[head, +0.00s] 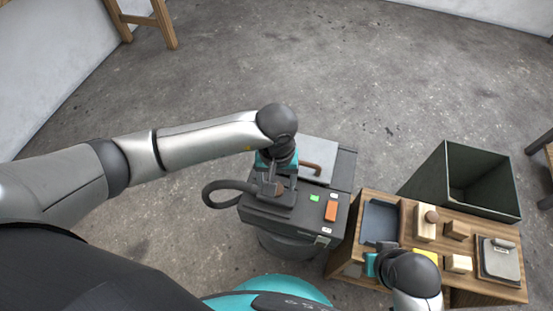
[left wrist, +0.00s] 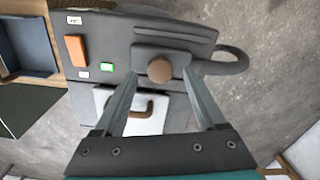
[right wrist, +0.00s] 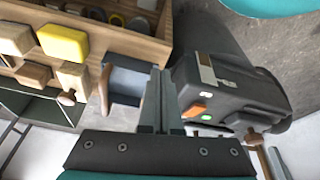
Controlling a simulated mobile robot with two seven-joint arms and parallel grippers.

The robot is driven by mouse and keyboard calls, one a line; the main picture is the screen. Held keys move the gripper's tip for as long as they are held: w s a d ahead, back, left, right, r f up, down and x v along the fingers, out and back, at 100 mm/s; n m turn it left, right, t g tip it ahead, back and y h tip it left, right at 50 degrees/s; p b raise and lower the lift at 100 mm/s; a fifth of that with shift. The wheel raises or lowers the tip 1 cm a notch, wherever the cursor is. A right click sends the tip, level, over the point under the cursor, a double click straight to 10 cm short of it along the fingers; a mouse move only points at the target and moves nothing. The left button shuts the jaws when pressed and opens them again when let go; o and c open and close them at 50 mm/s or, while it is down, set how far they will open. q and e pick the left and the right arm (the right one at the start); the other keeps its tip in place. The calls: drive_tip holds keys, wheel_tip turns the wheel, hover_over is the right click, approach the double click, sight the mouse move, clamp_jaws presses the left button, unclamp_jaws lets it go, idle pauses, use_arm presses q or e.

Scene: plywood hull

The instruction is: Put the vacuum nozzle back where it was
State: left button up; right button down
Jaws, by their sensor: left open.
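The vacuum (head: 290,222) is a dark box with a black hose (head: 207,194) looping off its left side. The dark grey nozzle (left wrist: 145,52) lies on top of it, with a round brown knob (left wrist: 159,70) standing up. My left gripper (head: 270,186) is over the nozzle, pointing down. In the left wrist view its fingers are open, one on each side of the knob, with gaps showing. My right gripper (right wrist: 160,80) has its fingers together and appears empty. It is near the wooden organizer, beside the vacuum; its fingertips are hard to see in the head view.
The wooden organizer (head: 345,240) right of the vacuum holds a blue-grey tray (head: 380,222), wooden blocks and a yellow block (head: 427,256). A dark open bin (head: 470,180) stands behind it. A pale panel with a brown handle (head: 318,158) is behind the nozzle. The floor behind is clear.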

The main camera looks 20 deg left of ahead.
use_arm(q)
wheel_tip(320, 180, up, 9)
drive_tip(key=p, duration=0.2)
drive_tip(key=shift+f+p, duration=0.15)
drive_tip(key=shift+p, duration=0.25)
use_arm(e)
wheel_tip(320, 180, down, 6)
drive_tip(key=s+g, duration=0.1)
drive_tip(key=s, duration=0.2)
drive_tip(key=shift+d, duration=0.25)
drive_tip(key=shift+f, duration=0.1)
